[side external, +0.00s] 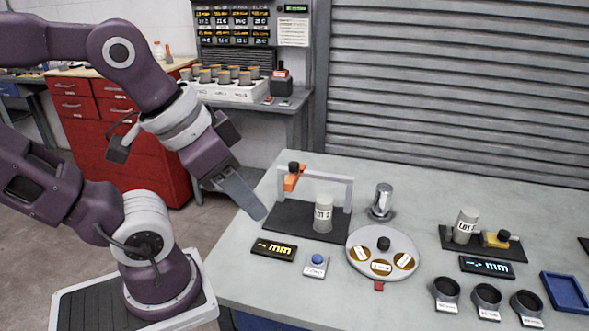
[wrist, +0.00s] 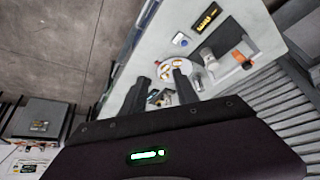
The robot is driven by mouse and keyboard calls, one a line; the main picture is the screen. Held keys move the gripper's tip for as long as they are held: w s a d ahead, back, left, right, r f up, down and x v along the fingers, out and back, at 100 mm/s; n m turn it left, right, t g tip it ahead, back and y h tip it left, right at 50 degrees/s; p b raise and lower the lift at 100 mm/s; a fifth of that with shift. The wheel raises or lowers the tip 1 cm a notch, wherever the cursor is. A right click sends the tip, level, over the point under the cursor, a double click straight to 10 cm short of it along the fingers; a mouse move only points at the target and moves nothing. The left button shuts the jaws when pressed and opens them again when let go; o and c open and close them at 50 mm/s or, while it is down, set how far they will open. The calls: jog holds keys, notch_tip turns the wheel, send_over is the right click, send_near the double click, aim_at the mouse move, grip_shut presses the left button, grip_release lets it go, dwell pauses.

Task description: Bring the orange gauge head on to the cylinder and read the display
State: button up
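The orange gauge head (side external: 291,183) with a black knob sits at the left end of a grey gantry bar (side external: 330,180). The grey cylinder (side external: 323,218), labelled LOT, stands upright on the black base (side external: 285,220), right of the head and apart from it. The display (side external: 274,250) in front shows amber dashes and "mm". In the wrist view the orange head (wrist: 240,59), the cylinder (wrist: 206,54) and the display (wrist: 208,16) also show. My gripper (side external: 253,208) is left of the gantry, above the table edge. Its fingers (wrist: 160,84) are apart and empty.
A round turntable (side external: 365,243) with labelled discs stands right of the display, near a blue button (side external: 317,259). A metal post (side external: 383,200) is behind it. A second station with a yellow head (side external: 497,239), dark ring cups (side external: 487,297) and a blue tray (side external: 566,292) lie to the right.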

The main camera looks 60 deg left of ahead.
jog(key=o, duration=0.3)
jog(key=shift+r, duration=0.15)
notch_tip(320, 180, up, 5)
jog(key=m+g+y, duration=0.2)
jog(key=m+y, duration=1.6)
jog(key=m, duration=0.3)
send_over(294, 173)
jog(key=d, duration=0.3)
notch_tip(294, 173, down, 6)
notch_tip(294, 173, down, 16)
jog(key=shift+n, duration=0.4)
jog(key=a, duration=0.2)
jog(key=a+f, duration=0.1)
jog(key=a, duration=0.2)
jog(key=shift+w+a+f, duration=0.2)
jog(key=shift+w+a, duration=0.3)
jog(key=shift+a, duration=0.35)
grip_shut()
